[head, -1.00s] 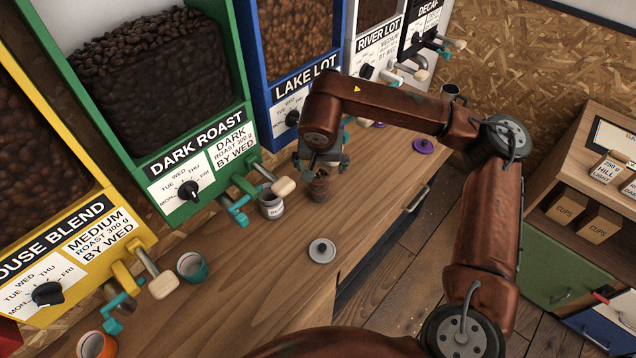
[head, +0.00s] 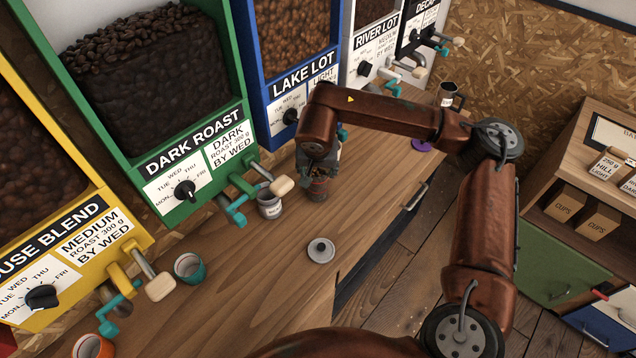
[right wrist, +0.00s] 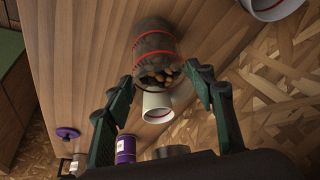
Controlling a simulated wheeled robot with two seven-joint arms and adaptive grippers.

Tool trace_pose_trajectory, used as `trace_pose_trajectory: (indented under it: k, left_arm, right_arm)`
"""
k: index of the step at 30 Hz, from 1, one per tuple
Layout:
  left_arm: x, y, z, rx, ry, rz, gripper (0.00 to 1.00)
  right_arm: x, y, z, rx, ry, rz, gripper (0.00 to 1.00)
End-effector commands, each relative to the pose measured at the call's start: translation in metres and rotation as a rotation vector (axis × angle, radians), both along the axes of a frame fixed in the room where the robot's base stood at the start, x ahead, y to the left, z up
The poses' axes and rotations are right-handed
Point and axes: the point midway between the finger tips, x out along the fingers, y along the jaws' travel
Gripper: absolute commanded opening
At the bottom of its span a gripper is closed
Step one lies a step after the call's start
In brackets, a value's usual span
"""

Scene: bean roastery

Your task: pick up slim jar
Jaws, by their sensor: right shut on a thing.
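The slim jar (head: 318,190) is a see-through cylinder with brown beans inside, standing upright on or just above the counter; I cannot tell which. In the right wrist view the jar (right wrist: 155,45) shows red bands, and beans at its near end. My right gripper (head: 319,172) is at the jar's upper part, with its fingers on either side and shut on it. The gripper partly hides the jar's top in the head view. My left gripper is in neither view.
A grey knobbed lid (head: 321,251) lies in front on the counter. A teal cup (head: 189,267) and an orange cup (head: 93,346) stand further left. A purple lid (head: 421,146) lies to the right. Bean dispensers line the back.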

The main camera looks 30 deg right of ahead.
Motion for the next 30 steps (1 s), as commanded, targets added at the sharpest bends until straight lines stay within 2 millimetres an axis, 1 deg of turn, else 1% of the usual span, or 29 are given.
trace_pose_trajectory:
  k: [1,2,18,30]
  left_arm:
    - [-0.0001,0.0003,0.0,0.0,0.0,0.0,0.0]
    - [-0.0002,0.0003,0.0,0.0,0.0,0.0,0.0]
    - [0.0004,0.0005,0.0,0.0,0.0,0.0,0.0]
    - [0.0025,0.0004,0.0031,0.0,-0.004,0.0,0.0]
  right_arm:
    - [0.0,0.0002,0.0002,0.001,0.0,0.0,0.39]
    - [0.0,0.0002,0.0002,0.001,0.0,0.0,0.37]
    - [0.0003,0.0004,0.0008,0.001,-0.002,0.001,0.0]
    - [-0.0002,-0.0002,0.003,0.001,-0.002,-0.001,0.0]
